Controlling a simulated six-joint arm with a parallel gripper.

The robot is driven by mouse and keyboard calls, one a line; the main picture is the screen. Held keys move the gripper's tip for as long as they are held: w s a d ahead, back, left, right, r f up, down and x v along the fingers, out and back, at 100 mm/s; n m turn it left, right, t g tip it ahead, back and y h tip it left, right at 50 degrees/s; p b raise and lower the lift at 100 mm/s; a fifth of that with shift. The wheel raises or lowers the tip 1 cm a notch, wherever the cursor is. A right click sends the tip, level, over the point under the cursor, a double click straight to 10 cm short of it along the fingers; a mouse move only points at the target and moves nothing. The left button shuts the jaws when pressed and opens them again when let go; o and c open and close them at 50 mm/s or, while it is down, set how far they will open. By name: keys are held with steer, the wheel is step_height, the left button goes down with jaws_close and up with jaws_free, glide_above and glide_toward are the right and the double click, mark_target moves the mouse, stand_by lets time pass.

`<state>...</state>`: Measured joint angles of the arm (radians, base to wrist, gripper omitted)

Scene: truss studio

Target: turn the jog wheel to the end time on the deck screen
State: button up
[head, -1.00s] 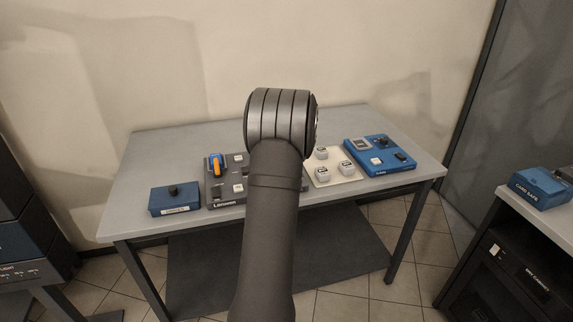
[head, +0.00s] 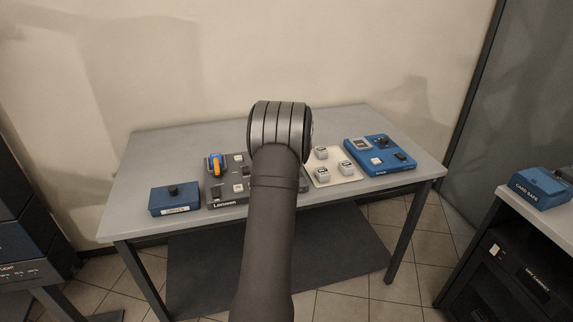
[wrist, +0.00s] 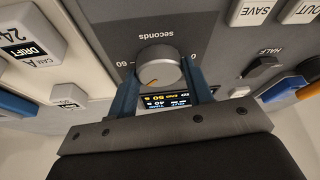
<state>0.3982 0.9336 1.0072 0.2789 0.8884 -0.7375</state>
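The silver jog wheel (wrist: 159,67) shows in the wrist view, a round knob with an orange mark on its lower left. "Seconds", "0" and "60" are printed beside it on a grey panel. The two blue fingers of my gripper (wrist: 159,76) flank the wheel closely, with no clear gap; they appear shut on it. The deck screen (wrist: 166,100) lies just below the wheel, partly hidden by my gripper. In the head view my arm hides the wheel and my gripper; part of the grey deck (head: 228,203) shows.
In the head view, a blue box with a knob (head: 175,200) stands left of the deck. A cream panel with white blocks (head: 322,182) and a blue device (head: 376,165) stand to its right. The table (head: 150,150) is bare behind them.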

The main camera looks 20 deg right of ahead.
steer(key=shift+m+h, duration=0.6)
steer(key=shift+m, duration=0.9)
steer(key=o, duration=1)
steer(key=shift+r, duration=0.1)
steer(key=v, duration=1.7)
steer(key=shift+r, duration=0.15)
